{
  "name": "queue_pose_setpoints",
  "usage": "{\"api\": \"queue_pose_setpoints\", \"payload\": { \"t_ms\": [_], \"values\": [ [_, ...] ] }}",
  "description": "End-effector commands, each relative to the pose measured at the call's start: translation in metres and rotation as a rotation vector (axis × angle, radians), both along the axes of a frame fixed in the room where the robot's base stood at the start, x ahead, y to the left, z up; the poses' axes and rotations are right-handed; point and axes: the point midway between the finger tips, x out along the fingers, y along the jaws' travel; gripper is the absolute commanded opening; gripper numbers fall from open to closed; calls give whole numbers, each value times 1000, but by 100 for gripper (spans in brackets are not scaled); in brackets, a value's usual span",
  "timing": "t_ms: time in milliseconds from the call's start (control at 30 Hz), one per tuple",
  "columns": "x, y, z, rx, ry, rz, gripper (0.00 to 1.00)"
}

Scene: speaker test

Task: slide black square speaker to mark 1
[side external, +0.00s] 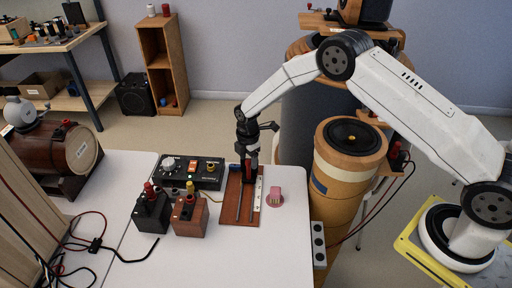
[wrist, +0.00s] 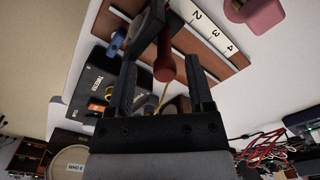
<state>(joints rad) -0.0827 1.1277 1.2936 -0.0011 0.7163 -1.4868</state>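A wooden rail board (side external: 238,212) lies on the white table, with a white number strip (side external: 257,196) along its right side. The wrist view shows the strip's numbers 2, 3 and 4 (wrist: 212,30); mark 1 is not visible. A dark block, which looks like the black square speaker (wrist: 146,28), sits at the end of the board beyond the low numbers. A red handle (wrist: 165,62) stands out from it. My gripper (side external: 248,170) is over the board's far end. Its fingers are apart on either side of the red handle, with gaps visible in the wrist view (wrist: 160,66).
A black control box (side external: 194,172) stands left of the board. Two small boxes with posts, one black (side external: 151,213) and one brown (side external: 190,217), stand nearer. A pink piece (side external: 275,197) lies to the right. Cables (side external: 85,240) run over the left side.

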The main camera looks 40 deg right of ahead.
Motion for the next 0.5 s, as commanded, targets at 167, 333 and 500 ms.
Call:
{"api": "queue_pose_setpoints", "payload": {
  "t_ms": [167,333,500],
  "values": [
    [0,1,3,0,1,0,67],
    [-1,1,14,0,2,0,67],
    [0,0,34,0,-2,0,67]
  ]
}}
